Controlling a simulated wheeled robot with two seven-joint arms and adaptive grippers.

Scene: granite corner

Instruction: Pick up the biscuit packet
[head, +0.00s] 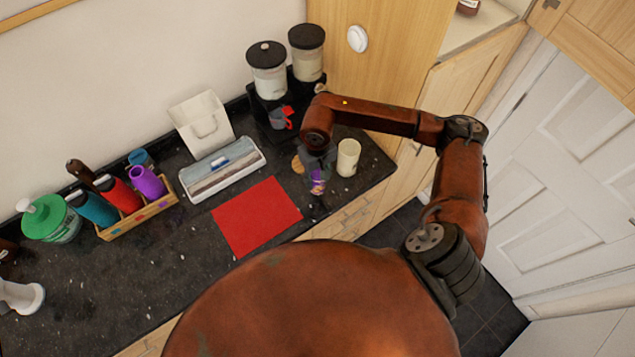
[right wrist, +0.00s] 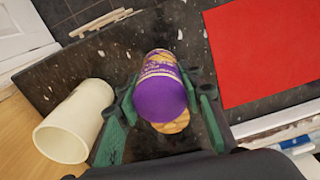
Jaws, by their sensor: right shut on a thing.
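The biscuit packet (right wrist: 160,98) is a purple tube with a biscuit picture and pale lettering. In the right wrist view it sits between the green-padded fingers of my right gripper (right wrist: 160,105), which is shut on it. In the head view the purple packet (head: 317,181) shows partly at the end of my right arm, with the gripper (head: 317,178) covering much of it. It is over the dark counter, between the red mat and the cream cup. I cannot tell whether it touches the counter. My left gripper is not in view.
A cream cup (head: 348,157) stands close right of my right gripper. A red mat (head: 257,215) lies to the left. A tan round piece (head: 297,164) lies beside the gripper. Dispensers (head: 268,70) stand behind, and a wooden rack (head: 138,215) holds coloured tumblers at left.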

